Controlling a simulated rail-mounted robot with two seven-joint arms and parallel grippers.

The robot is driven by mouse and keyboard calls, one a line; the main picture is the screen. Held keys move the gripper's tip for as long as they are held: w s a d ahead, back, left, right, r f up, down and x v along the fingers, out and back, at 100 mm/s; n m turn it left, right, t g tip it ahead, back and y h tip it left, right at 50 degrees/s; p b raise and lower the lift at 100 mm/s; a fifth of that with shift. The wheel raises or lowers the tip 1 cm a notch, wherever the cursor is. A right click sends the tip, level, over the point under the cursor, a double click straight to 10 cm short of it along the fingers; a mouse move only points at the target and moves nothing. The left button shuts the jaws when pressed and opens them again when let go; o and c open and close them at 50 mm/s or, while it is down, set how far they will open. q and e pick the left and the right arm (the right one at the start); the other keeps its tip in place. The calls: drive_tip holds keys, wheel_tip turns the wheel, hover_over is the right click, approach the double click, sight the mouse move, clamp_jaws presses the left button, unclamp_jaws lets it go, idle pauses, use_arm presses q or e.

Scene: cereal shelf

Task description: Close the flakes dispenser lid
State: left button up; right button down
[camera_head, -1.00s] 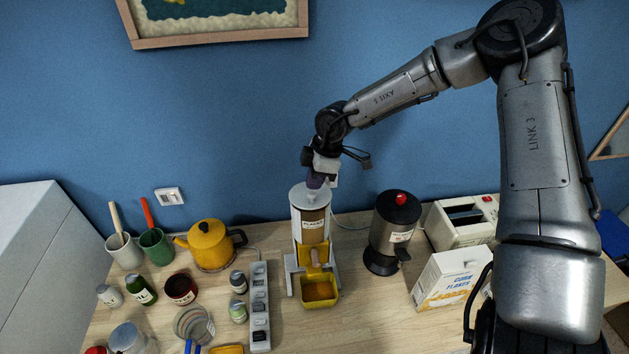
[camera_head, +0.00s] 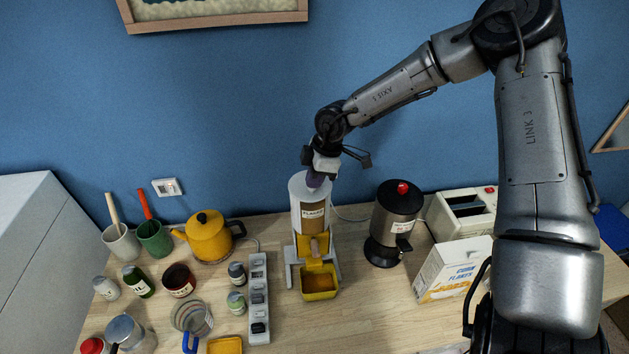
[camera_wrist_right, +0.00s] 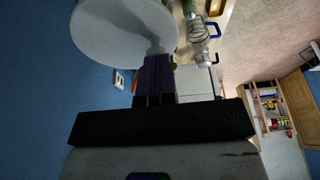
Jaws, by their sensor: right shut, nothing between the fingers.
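The flakes dispenser (camera_head: 313,218) is a tall cylinder with a label on a yellow and white stand, with flakes inside. Its round white lid (camera_head: 297,186) is at the top of the cylinder; whether it is fully seated is hard to tell. My right gripper (camera_head: 314,184), with purple fingers, is shut and empty, pointing down at the lid from above. In the right wrist view, the lid (camera_wrist_right: 110,30) fills the upper left, and the fingertips (camera_wrist_right: 158,57) are at its edge; I cannot tell if they touch. My left gripper is not in view.
A yellow tray (camera_head: 320,293) is below the dispenser. A black and steel coffee machine (camera_head: 392,228) and a corn flakes box (camera_head: 452,270) stand to the right. A yellow kettle (camera_head: 208,236), a power strip (camera_head: 258,290) and several jars are left. A blue wall stands behind.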

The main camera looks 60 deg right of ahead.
drive_tip(key=shift+r, duration=0.1)
drive_tip(key=shift+r, duration=0.15)
drive_tip(key=shift+r+p, duration=0.45)
drive_tip(key=shift+r, duration=0.35)
wheel_tip(320, 180, up, 4)
drive_tip(key=shift+s+a+r+p, duration=0.1)
drive_tip(key=shift+a+p, duration=0.05)
drive_tip(key=shift+p, duration=0.65)
drive_tip(key=s+b+v, duration=0.1)
drive_tip(key=b+v, duration=0.2)
drive_tip(key=v, duration=0.6)
drive_tip(key=shift+a, duration=0.35)
